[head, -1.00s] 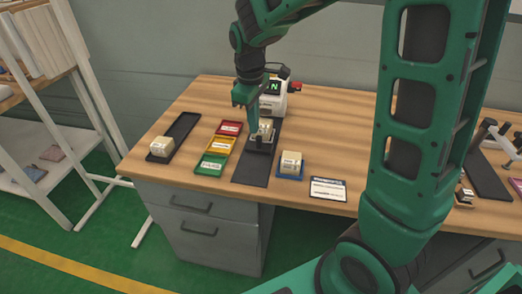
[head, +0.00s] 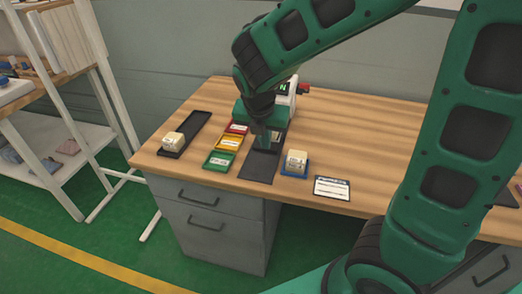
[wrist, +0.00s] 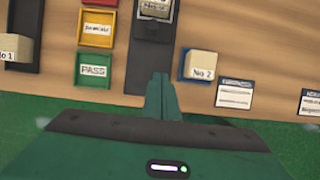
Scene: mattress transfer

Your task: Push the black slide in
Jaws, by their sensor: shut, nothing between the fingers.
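The black slide (wrist: 152,32) shows at the top of the wrist view, with a pale labelled block (wrist: 155,8) on it. In the head view, my arm and gripper largely hide both. My gripper (wrist: 160,78) is shut and empty, its fingertips over the dark mat, close to the slide's near end.
Red (head: 237,128), yellow (head: 229,142) and green (head: 219,160) trays stand left of the mat (head: 258,172). A black tray (head: 198,127) with a block is farther left. A blue tray (head: 307,172) with block No 2 and a card (head: 332,188) are right.

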